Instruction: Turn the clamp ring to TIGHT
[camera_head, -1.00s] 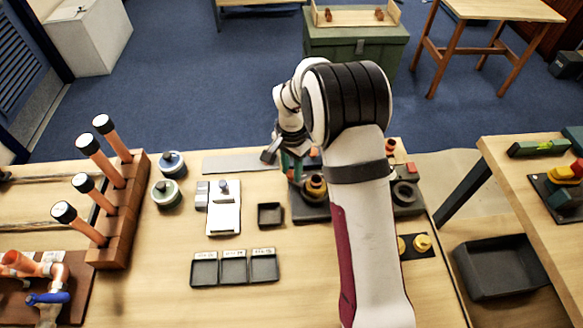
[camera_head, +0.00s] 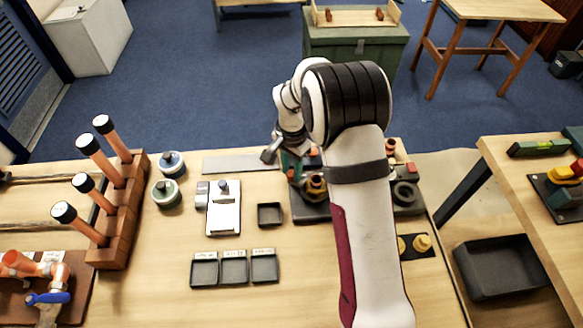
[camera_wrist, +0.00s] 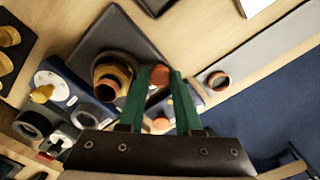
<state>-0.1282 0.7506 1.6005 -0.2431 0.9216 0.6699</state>
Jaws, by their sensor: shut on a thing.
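A brass-coloured round fitting with a dark opening (camera_wrist: 112,78) stands on a dark square plate (camera_wrist: 118,32); it appears to be the clamp ring. In the head view the fitting (camera_head: 316,187) sits just left of my arm, which partly hides its base (camera_head: 308,213). My gripper (camera_wrist: 158,75) has two green fingers, closed on an orange-red knob (camera_wrist: 158,77) beside the fitting. Whether the knob joins the ring is hard to see. In the head view my gripper (camera_head: 290,165) is beyond the fitting, and its grip is too small to judge. No TIGHT mark is readable.
A blue-grey unit with a yellow knob (camera_wrist: 43,94) and dark rings lies beside the plate. A copper-rimmed round part (camera_wrist: 218,81) is right of the fingers. In the head view, a small black tray (camera_head: 270,214) and labelled trays (camera_head: 234,270) lie to the left.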

